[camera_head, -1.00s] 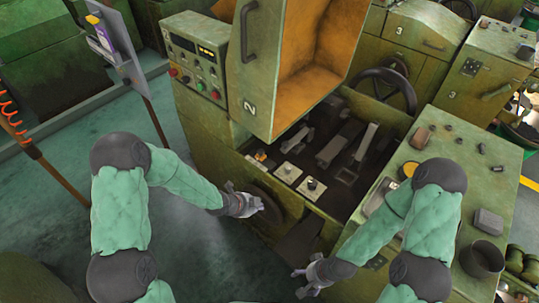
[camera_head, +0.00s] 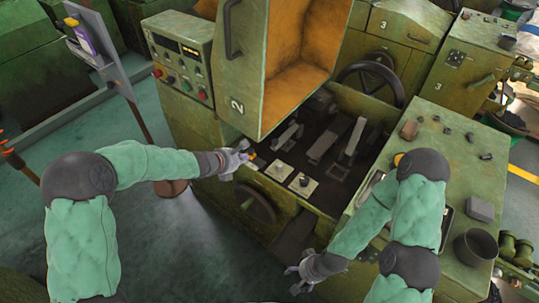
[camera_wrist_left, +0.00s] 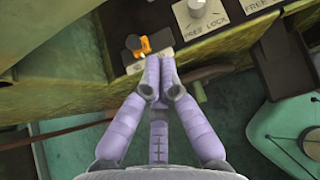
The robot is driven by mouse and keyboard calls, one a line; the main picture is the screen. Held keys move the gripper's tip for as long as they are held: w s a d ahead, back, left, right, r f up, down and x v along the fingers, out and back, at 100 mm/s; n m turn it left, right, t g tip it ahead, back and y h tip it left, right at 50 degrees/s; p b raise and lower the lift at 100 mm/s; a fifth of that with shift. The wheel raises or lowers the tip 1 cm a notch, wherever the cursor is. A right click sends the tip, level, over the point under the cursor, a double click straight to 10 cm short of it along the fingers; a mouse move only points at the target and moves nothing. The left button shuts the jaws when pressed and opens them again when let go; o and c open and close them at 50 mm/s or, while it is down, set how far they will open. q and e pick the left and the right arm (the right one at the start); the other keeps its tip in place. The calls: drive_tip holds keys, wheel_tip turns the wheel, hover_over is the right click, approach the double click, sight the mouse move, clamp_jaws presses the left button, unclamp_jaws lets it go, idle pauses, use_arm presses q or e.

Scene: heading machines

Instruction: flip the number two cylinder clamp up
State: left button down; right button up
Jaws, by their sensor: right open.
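The green machine marked 2 (camera_head: 237,106) has its hood raised over a dark open bay. My left gripper (camera_head: 243,153) is at this piece. In the left wrist view its fingers (camera_wrist_left: 160,60) are together, with their tips just below and right of the orange piece; contact is unclear. My right gripper (camera_head: 294,280) is open and empty, low in front of the machine.
A handwheel (camera_head: 256,204) is on the machine's front below my left gripper. A control box (camera_head: 182,55) stands left of the hood. On the right, a green bench top (camera_head: 450,150) carries a dark cup (camera_head: 476,246) and small parts. Machine 3 stands behind.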

sight(272, 149)
use_arm(q)
drive_tip(key=b+x, duration=0.2)
drive_tip(key=x, duration=1.6)
drive_tip(key=shift+x, duration=1.05)
drive_tip(key=shift+r, duration=0.15)
wheel_tip(272, 149, up, 3)
drive_tip(key=shift+f+p, duration=0.1)
drive_tip(key=shift+p, duration=0.25)
drive_tip(key=shift+f, duration=0.1)
drive_tip(key=v, duration=1.2)
